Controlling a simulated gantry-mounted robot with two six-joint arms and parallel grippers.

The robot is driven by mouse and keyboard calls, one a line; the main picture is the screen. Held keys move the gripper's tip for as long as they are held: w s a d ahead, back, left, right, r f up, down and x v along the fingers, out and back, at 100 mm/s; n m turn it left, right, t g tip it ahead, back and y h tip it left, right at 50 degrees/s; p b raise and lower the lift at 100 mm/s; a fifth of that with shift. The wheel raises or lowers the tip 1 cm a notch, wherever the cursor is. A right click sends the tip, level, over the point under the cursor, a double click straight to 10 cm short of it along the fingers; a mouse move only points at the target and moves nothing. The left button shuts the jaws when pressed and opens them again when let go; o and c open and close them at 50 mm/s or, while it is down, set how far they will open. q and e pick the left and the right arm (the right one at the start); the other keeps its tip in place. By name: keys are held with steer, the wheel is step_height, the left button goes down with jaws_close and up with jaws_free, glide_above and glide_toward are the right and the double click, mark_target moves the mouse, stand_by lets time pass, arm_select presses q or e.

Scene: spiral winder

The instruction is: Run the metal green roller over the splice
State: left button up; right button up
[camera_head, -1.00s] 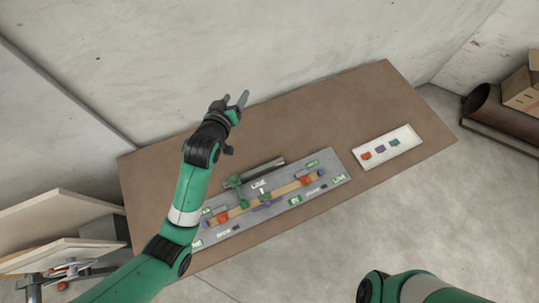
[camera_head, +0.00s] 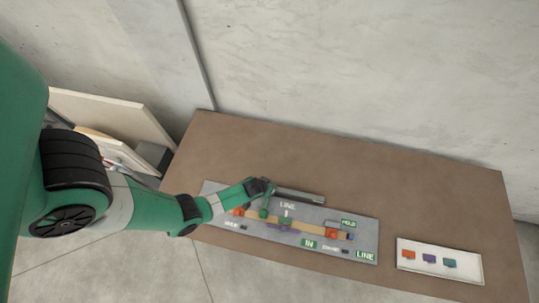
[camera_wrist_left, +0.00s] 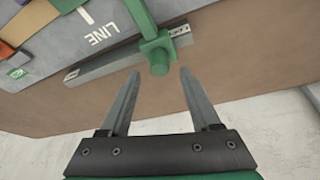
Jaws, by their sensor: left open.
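The green roller (camera_head: 265,210) stands at the grey rail on the grey board (camera_head: 365,225), left of the LINE mark. In the left wrist view, its green block end (camera_wrist_left: 157,58) lies just beyond my fingertips, roughly centred between them. My left gripper (camera_wrist_left: 159,74) is open and empty; no contact shows. In the head view, my left wrist is above the rail's left end and hides part of it. A tan strip (camera_head: 308,228) runs along the board, with a green piece (camera_head: 285,220) and a purple piece (camera_head: 284,228) near its middle. I cannot make out the splice itself. My right gripper is out of view.
Orange blocks sit at the strip's left (camera_head: 238,212) and right (camera_head: 331,233). A white tray (camera_head: 470,273) with orange, purple and teal pieces lies at the right on the brown table (camera_head: 440,200). The table behind the board is clear.

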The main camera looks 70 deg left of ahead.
arm_select(q)
steer(key=b+x, duration=0.2)
steer(key=x, duration=0.3)
steer(key=shift+w+f, duration=0.1)
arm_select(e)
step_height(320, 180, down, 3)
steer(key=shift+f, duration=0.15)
arm_select(q)
jaws_close()
stand_by(0.9)
